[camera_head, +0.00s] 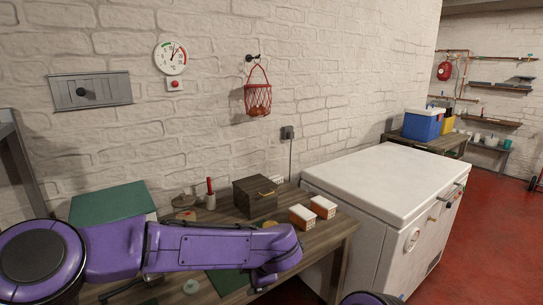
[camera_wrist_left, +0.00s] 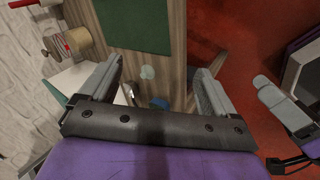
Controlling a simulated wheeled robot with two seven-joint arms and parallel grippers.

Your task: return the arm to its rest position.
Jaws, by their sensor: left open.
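My purple left arm (camera_head: 200,248) reaches across the front of the workbench in the head view, and its gripper is hidden there. In the left wrist view my left gripper (camera_wrist_left: 158,82) is open, its two grey fingers wide apart. Nothing is gripped between them.
The workbench (camera_head: 326,233) holds a green-topped box (camera_head: 112,203), a dark box (camera_head: 255,197), two small orange-and-white boxes (camera_head: 312,211) and a red-handled tool (camera_head: 210,192). A white chest freezer (camera_head: 385,185) stands to the right. Red floor (camera_head: 480,230) is clear beyond it.

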